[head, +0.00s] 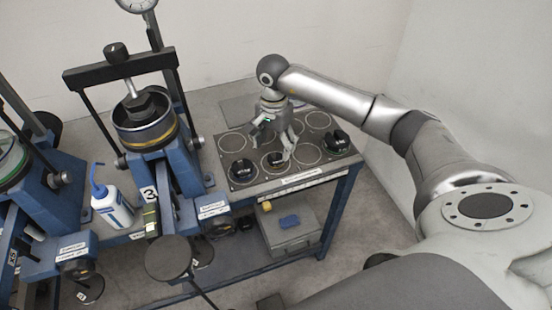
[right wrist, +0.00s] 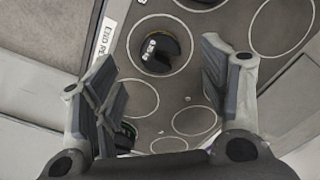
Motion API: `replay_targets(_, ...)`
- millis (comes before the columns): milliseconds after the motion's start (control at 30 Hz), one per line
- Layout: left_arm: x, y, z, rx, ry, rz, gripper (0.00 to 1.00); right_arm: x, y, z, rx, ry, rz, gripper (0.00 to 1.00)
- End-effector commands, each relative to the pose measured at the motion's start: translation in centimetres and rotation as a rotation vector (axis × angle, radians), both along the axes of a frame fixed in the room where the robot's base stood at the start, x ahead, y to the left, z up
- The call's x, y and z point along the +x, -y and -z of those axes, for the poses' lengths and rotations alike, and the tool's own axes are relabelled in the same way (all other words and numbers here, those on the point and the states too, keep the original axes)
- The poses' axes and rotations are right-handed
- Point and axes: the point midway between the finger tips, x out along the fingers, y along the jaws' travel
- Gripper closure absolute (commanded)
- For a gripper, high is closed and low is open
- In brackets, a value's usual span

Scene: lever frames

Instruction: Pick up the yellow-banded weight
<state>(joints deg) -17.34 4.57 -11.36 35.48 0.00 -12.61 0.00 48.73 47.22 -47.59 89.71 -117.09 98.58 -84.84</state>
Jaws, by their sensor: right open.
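Several dark weights sit in ringed spots on the grey weight tray (head: 228,142): one at the left front (head: 243,170), one near the middle (head: 273,160), and one at the right with a greenish band (head: 338,142). I cannot make out a yellow band on any of them. My right gripper (head: 273,146) is open above the tray, fingers pointing down, close to the middle weight. In the right wrist view the open fingers (right wrist: 158,62) stand apart with a black weight (right wrist: 157,48) beyond them; a green-edged one is partly hidden behind the left finger. My left gripper is not in view.
Blue lever frames (head: 175,175) stand left of the tray, one with a yellow-striped cylinder (head: 152,134). A white wash bottle (head: 112,208) stands between frames. A grey case (head: 290,235) rests on the shelf below. Several tray rings are empty.

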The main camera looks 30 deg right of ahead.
Motion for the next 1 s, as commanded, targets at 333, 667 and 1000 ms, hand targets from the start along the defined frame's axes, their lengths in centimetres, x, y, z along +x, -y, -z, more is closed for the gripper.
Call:
replay_targets(333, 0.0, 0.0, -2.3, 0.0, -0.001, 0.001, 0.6, -0.3, 0.2, 3.6, 0.003, -0.005, 0.001, 0.31)
replay_targets(667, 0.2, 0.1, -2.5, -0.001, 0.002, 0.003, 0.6, -0.2, 0.3, 5.7, 0.002, 0.001, 0.0, 0.31)
replay_targets(1000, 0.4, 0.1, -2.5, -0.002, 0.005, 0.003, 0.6, -0.2, 0.3, 5.6, 0.003, 0.001, 0.0, 0.65)
